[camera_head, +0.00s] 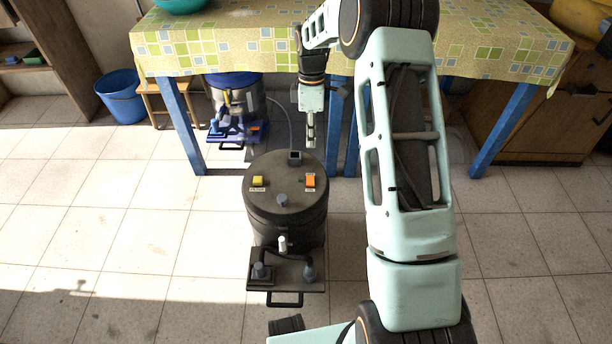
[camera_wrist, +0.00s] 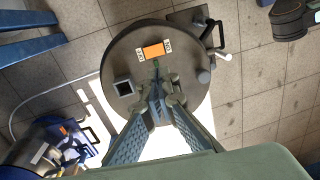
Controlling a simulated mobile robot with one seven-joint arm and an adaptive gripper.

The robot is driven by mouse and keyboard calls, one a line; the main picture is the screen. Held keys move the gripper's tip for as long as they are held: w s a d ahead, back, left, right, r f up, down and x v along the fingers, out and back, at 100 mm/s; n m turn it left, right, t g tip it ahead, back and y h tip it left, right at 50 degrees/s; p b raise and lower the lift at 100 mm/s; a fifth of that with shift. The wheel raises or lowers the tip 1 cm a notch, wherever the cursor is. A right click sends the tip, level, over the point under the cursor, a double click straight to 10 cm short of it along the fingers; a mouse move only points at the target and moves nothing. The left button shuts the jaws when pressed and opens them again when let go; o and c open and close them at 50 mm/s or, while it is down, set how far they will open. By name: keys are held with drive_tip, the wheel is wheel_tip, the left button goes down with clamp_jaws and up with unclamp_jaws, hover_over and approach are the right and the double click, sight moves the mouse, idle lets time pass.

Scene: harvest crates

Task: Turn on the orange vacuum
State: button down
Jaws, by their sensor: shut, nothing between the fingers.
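A black drum-shaped vacuum (camera_head: 286,213) stands on the floor, with an orange switch (camera_head: 310,181) and a yellow switch (camera_head: 258,180) on its round lid. The body looks black, not orange. The orange switch also shows in the wrist view (camera_wrist: 153,50), with a small label at each end; I cannot read its position. My gripper (camera_head: 311,143) is shut and empty, pointing down above the lid's far edge. In the wrist view my fingertips (camera_wrist: 158,78) appear just below the orange switch, with no clear contact. The fingers hide part of the lid there.
A blue vacuum (camera_head: 236,112) stands under the cloth-covered table (camera_head: 220,45). A blue bucket (camera_head: 121,97) is to its left. Blue table legs (camera_head: 181,125) flank the space behind the black vacuum. The tiled floor at left is clear.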

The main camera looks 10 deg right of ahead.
sight(310, 184)
drive_tip(key=shift+f, duration=0.2)
drive_tip(key=f+b, duration=0.1)
drive_tip(key=f, duration=0.3)
drive_tip(key=s+f+b, duration=0.1)
drive_tip(key=f+b, duration=0.1)
drive_tip(key=f, duration=0.3)
drive_tip(key=f+b, duration=0.2)
drive_tip(key=f, duration=0.2)
drive_tip(key=shift+s+a+f, duration=0.2)
drive_tip(key=shift+s, duration=0.1)
drive_tip(key=shift+f, duration=0.3)
drive_tip(key=shift+s, duration=0.1)
drive_tip(key=shift+s+f, duration=0.1)
drive_tip(key=shift+f, duration=0.25)
